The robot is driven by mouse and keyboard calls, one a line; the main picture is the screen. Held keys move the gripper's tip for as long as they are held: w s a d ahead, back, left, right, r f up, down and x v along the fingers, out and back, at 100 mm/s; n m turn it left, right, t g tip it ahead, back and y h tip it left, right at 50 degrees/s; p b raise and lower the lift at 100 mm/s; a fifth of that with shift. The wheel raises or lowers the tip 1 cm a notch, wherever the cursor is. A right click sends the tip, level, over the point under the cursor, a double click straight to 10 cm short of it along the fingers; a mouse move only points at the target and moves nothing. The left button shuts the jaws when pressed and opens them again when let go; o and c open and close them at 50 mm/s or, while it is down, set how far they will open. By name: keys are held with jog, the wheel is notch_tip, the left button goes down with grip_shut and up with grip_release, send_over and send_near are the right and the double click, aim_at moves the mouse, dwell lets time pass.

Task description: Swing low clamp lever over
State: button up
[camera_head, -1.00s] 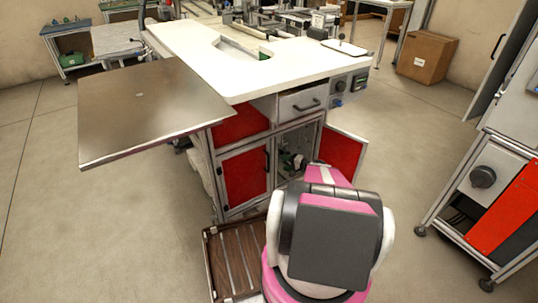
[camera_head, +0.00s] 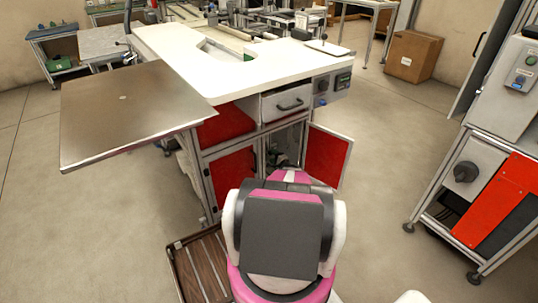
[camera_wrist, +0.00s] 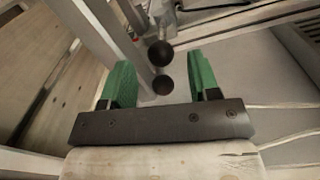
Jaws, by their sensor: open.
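In the wrist view two black ball knobs show between my green fingers: an upper knob (camera_wrist: 160,53) and a lower knob (camera_wrist: 163,85). They look like lever ends; the levers behind them are mostly hidden, and I cannot tell which one is the low clamp lever. My gripper (camera_wrist: 161,68) is open. The lower knob appears between the fingers with a gap on each side. In the head view my arm hides the gripper, and the arm points toward the open cabinet (camera_head: 287,135) under the white-topped bench.
The cabinet's red door (camera_head: 327,157) stands open to the right. A drawer (camera_head: 287,103) is above the opening. A brown slatted tray (camera_head: 200,268) lies on the floor at lower left. A metal upright (camera_wrist: 90,40) runs close beside my left finger. A wheeled cabinet (camera_head: 470,190) stands right.

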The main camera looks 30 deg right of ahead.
aim_at(270, 154)
jog(key=shift+w+a+f, duration=0.1)
jog(key=shift+w+a, duration=0.05)
jog(key=shift+w, duration=1.9)
grip_shut()
jog(key=shift+f, duration=0.6)
grip_release()
jog(key=s, duration=1)
jog(key=shift+s+d+r, duration=0.25)
jog(key=shift+s+d, duration=0.1)
jog(key=shift+d, duration=0.05)
